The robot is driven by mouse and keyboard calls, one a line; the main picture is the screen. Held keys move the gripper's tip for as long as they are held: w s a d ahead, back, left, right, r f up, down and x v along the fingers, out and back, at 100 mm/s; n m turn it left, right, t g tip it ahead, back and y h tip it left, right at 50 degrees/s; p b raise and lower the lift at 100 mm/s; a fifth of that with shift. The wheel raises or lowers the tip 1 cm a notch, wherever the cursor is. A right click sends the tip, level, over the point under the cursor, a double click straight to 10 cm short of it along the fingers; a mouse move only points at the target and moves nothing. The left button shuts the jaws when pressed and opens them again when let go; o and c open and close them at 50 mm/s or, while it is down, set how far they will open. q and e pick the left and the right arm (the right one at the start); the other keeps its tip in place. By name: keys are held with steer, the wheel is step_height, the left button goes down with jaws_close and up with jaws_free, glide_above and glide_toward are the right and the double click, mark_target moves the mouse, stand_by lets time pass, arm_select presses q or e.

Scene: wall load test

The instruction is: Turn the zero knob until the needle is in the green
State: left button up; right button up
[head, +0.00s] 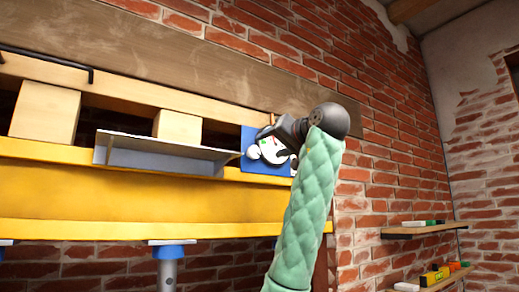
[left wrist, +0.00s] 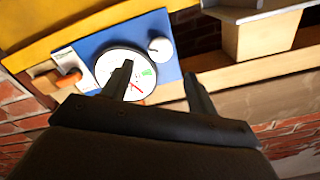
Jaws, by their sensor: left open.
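A blue gauge panel (head: 249,135) is on the wall at the end of the yellow beam. Its round white dial (left wrist: 114,60) has a green patch (left wrist: 148,73) and a thin red needle (left wrist: 137,87), which appears to lie off the green. The white zero knob (left wrist: 160,49) is on the panel beside the dial; it also shows in the head view (head: 253,152). My left gripper (left wrist: 158,69) is open in front of the panel, with one finger across the dial and the other past the panel's edge. The knob lies beyond the fingertips, not gripped. My right gripper is out of view.
A grey metal ledge (head: 165,155) juts out left of the panel, above the yellow beam (head: 130,205). An orange-brown piece (left wrist: 55,80) sits at the panel's other end. Wall shelves (head: 418,229) with small items are at the right. My left arm hides part of the panel.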

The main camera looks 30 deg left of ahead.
mark_target(256, 151)
arm_select(q)
steer(key=shift+p+x, duration=2.05)
steer(key=shift+x, duration=1.5)
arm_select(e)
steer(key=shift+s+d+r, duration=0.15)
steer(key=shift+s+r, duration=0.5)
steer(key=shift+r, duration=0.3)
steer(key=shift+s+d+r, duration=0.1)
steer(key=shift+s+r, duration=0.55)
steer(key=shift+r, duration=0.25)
arm_select(q)
steer(key=shift+w, duration=0.1)
